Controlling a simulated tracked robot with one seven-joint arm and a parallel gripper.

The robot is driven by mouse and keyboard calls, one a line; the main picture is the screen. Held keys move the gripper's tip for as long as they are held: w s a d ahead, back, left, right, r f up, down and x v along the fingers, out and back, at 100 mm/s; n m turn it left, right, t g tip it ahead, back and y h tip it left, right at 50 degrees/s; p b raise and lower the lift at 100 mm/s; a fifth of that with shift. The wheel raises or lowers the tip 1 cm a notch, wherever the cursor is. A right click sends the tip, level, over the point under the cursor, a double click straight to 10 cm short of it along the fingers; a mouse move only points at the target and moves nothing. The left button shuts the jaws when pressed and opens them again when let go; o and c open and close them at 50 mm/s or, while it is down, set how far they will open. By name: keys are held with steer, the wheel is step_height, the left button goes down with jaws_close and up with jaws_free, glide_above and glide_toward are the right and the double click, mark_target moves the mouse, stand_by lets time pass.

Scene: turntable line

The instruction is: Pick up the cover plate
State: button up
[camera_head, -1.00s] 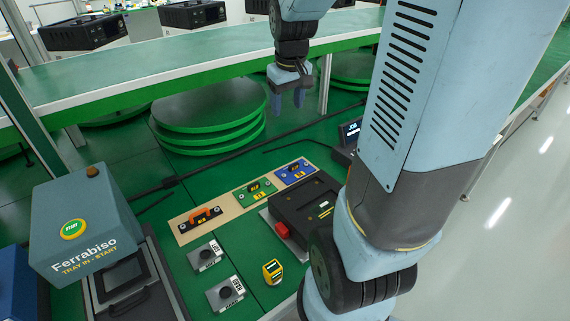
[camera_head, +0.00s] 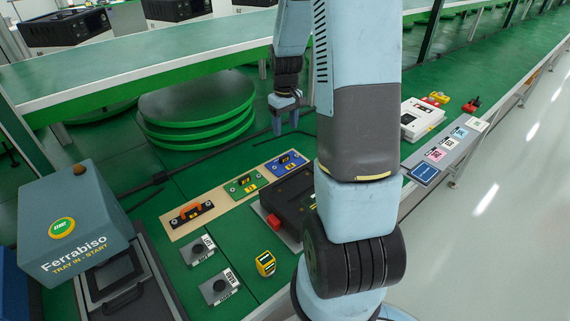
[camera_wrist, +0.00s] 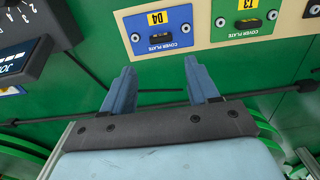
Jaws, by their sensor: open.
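A tan board (camera_head: 175,232) on the green table carries a row of plates. A blue plate marked D4 (camera_head: 295,158) is at its right end, and a green plate (camera_head: 232,190) is in the middle. A dark plate with an orange handle (camera_head: 190,210) is at the left. In the wrist view the blue plate (camera_wrist: 180,19) and the green plate (camera_wrist: 228,32) both read "COVER PLATE", each with a dark grip piece. My gripper (camera_head: 285,122) is open and empty, apart from the blue plate. In the wrist view its fingers (camera_wrist: 160,82) point toward the blue plate.
A black case (camera_head: 290,191) with a red part lies right of the board. Two grey blocks with black knobs (camera_head: 197,250) (camera_head: 219,287) and a yellow item (camera_head: 265,263) lie in front. A blue-grey Ferrabiso box (camera_head: 75,225) stands left. Round green discs (camera_head: 195,105) are stacked behind.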

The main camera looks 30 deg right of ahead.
mark_target(286, 157)
step_height(286, 157, down, 13)
steer(key=shift+s+r, duration=0.15)
stand_by(0.5)
steer(key=shift+c, duration=0.4)
steer(key=c, duration=0.8)
